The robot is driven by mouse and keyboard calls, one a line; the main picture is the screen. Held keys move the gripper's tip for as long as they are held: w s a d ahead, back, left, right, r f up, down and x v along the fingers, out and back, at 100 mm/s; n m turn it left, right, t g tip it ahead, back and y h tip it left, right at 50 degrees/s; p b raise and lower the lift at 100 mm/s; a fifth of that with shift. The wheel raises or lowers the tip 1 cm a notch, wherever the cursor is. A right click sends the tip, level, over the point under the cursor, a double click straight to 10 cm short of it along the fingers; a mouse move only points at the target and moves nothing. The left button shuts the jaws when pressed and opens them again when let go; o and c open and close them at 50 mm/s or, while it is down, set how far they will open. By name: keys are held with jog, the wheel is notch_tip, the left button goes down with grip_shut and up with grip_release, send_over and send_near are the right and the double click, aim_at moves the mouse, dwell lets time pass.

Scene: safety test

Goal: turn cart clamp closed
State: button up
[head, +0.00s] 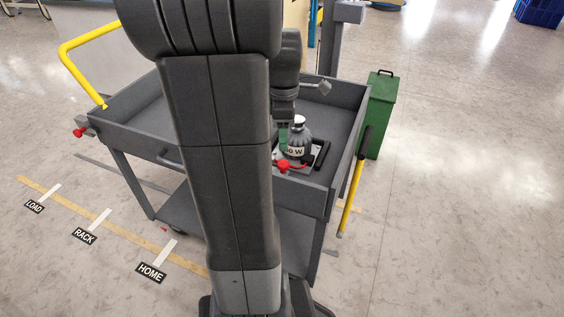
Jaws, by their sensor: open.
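The grey cart (335,92) stands in front of me with its upper tray open to view. Inside the tray's right part is a grey flask-like weight with a white top (299,137) and a partly readable label ending in "G W". It stands on a light plate with a black frame (322,153). A red lever or knob (290,164) sits at the plate's front edge and may be the clamp; its position is unclear. My gripper (284,112) hangs over the tray just left of the weight, open and partly hidden by my arm. I cannot tell whether it touches anything.
Another red knob (80,132) sticks out at the cart's left corner. A green bin (379,115) stands right of the cart. Floor labels LOAD, RACK and HOME (151,272) lie at left.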

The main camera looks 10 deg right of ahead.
aim_at(283, 163)
notch_tip(283, 163, down, 9)
jog(key=b, duration=0.2)
jog(key=shift+f+b, duration=0.15)
jog(key=shift+b, duration=0.2)
jog(key=c, duration=1)
jog(key=shift+o, duration=0.2)
